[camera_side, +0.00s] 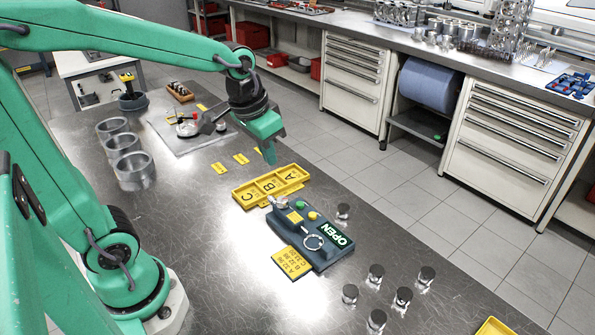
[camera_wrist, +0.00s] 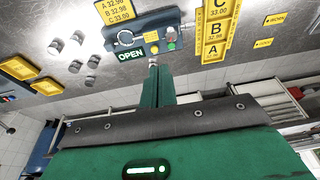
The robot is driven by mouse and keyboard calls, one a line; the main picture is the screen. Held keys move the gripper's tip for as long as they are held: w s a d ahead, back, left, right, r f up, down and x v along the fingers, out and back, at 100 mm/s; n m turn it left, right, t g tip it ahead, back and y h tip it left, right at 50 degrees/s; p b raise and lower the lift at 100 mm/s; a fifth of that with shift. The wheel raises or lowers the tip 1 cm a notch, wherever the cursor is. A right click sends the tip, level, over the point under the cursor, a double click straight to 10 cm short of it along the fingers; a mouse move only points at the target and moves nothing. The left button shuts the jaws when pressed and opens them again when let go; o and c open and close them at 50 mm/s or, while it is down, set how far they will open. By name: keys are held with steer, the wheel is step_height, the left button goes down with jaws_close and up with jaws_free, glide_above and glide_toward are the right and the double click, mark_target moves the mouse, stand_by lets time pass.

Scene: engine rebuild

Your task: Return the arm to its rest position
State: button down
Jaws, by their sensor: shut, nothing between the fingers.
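My green arm reaches across the metal bench from the left in the side view. My gripper (camera_side: 269,158) points down above the bench, behind the yellow tray (camera_side: 271,186) marked A, B and C. Its fingers are shut with nothing between them. In the wrist view my gripper (camera_wrist: 153,66) shows its fingertips close together, in line with the front of the gauge station (camera_wrist: 140,35). The gap between fingertips and bench cannot be judged exactly.
The gauge station (camera_side: 311,232) shows a lit OPEN sign. Several pistons (camera_side: 376,276) stand to its front right. Three metal cylinders (camera_side: 124,153) stand at the left. A grey mat with tools (camera_side: 186,143) lies behind. Bare bench (camera_side: 225,240) lies left of the station.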

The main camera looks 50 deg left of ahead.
steer(key=s+d+r+t, duration=0.1)
steer(key=s+r+t, duration=0.1)
steer(key=s, duration=0.8)
steer(key=shift+d+r, duration=0.2)
steer(key=shift+r, duration=0.35)
